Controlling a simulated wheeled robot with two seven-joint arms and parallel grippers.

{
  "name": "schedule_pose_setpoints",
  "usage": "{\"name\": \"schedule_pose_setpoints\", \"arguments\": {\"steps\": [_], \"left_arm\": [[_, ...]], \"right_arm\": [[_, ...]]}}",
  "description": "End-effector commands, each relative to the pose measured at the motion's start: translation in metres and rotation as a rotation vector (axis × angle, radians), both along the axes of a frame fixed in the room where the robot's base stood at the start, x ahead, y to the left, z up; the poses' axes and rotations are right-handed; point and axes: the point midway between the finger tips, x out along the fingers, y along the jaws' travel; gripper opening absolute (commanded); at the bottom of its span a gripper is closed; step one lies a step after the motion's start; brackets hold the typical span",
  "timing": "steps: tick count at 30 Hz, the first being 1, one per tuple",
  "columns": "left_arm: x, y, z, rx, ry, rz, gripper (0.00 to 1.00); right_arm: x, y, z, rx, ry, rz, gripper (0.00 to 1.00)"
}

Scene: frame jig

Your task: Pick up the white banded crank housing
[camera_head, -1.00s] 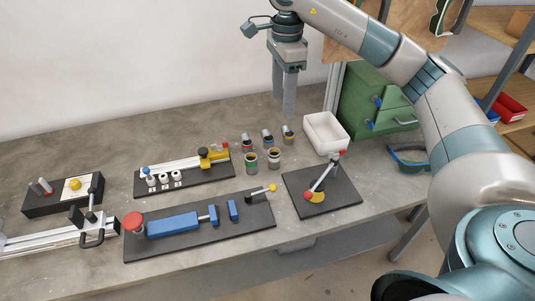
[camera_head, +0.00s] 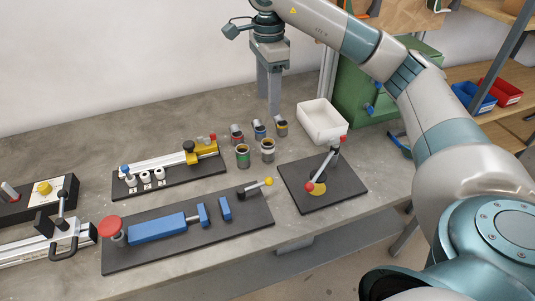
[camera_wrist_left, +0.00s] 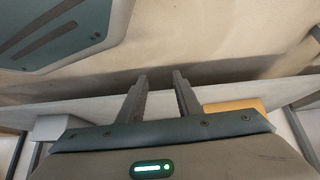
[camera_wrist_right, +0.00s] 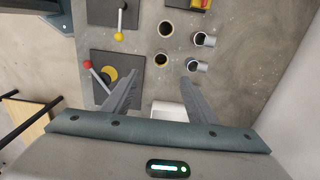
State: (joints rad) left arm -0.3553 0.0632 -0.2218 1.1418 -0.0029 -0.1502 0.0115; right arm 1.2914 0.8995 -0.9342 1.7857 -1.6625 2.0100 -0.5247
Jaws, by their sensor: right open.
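The white banded crank housing (camera_head: 268,150) looks like the short dark cylinder with a pale band, upright on the bench beside a green banded one (camera_head: 242,156). In the right wrist view it appears as a dark round opening (camera_wrist_right: 162,60). My right gripper (camera_head: 269,104) points down above the bench behind the housings. Its fingers (camera_wrist_right: 160,80) are apart and empty, with the housing seen beyond the tips. My left gripper (camera_wrist_left: 160,76) shows only in its wrist view, fingers apart and nothing between them.
Red (camera_head: 237,134), blue (camera_head: 259,129) and yellow banded cylinders (camera_head: 281,126) sit just behind. A white tray (camera_head: 322,120) and crank plate (camera_head: 323,182) stand to the right. Fixture boards (camera_head: 190,225) fill the front and left. A green cabinet (camera_head: 352,92) stands back right.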

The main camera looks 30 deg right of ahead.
Motion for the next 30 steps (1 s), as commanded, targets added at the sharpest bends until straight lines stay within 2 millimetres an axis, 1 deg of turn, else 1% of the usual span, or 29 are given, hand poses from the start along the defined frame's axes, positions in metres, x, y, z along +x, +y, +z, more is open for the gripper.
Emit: {"name": "schedule_pose_setpoints", "arguments": {"steps": [8,14,17,23,26,30], "left_arm": [[0.000,0.000,0.001,0.000,0.001,0.000,0.31],[0.000,0.000,0.002,-0.002,-0.005,0.000,0.31],[0.000,-0.001,0.003,-0.002,-0.010,-0.001,0.31],[0.003,-0.009,0.011,-0.017,-0.050,-0.008,0.31],[-0.003,-0.007,0.009,-0.015,-0.041,-0.009,0.31],[-0.020,0.001,0.000,0.002,0.009,-0.009,0.31]], "right_arm": [[0.000,0.000,0.000,0.000,0.000,0.000,0.53],[0.000,0.000,-0.009,0.002,0.003,0.001,0.53],[0.000,0.000,-0.020,0.001,0.004,0.000,0.53],[-0.001,0.000,-0.053,0.000,0.004,0.000,0.53],[-0.001,0.000,-0.071,-0.001,0.005,0.000,0.53],[-0.001,0.000,-0.095,0.000,0.003,0.000,0.53]]}}
